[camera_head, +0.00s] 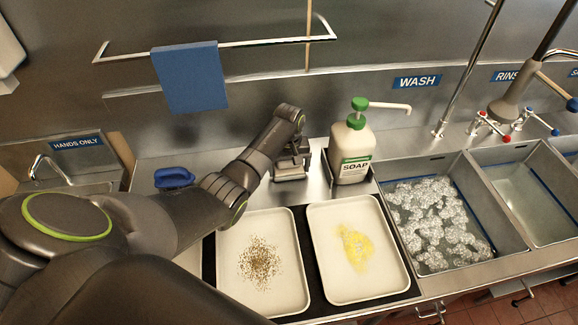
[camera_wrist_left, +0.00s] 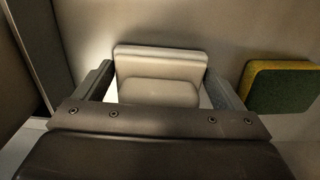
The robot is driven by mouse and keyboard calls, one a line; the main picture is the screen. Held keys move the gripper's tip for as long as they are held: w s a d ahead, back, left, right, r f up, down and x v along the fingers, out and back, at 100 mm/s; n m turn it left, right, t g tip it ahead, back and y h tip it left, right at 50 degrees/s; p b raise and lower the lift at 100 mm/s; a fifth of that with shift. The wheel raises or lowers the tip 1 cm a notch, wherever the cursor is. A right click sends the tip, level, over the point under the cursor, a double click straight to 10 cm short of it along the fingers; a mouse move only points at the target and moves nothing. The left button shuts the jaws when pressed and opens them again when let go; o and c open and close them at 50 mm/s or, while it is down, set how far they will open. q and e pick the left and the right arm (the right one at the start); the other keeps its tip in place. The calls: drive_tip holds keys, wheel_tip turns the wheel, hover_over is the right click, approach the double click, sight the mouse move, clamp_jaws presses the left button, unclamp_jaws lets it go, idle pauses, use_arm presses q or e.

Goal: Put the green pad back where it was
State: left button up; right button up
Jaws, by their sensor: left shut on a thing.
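A green pad (camera_wrist_left: 280,90) with a yellow edge shows at the right of the left wrist view, outside my left fingers and apart from them. I cannot make it out in the head view. My left gripper (camera_head: 291,168) is at the back of the counter, just left of the soap bottle. In the left wrist view my left gripper (camera_wrist_left: 158,88) is shut on a pale grey block (camera_wrist_left: 160,62), with one finger on each side of it. The block's underside is hidden. My right gripper is not in view.
The soap bottle (camera_head: 352,150) with a green pump stands close right of my gripper. Two white trays, one with dark crumbs (camera_head: 262,225), one with a yellow smear (camera_head: 335,215), lie in front. A foamy wash sink (camera_head: 480,190) is right. A blue cloth (camera_head: 190,78) hangs behind.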

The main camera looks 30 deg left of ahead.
use_arm(q)
drive_tip(key=o, duration=0.7)
drive_tip(key=shift+f, duration=0.1)
drive_tip(key=shift+r, duration=0.4)
wheel_tip(320, 180, up, 11)
drive_tip(key=shift+f+b, duration=0.15)
drive_tip(key=shift+b, duration=1.1)
drive_tip(key=shift+r, duration=0.4)
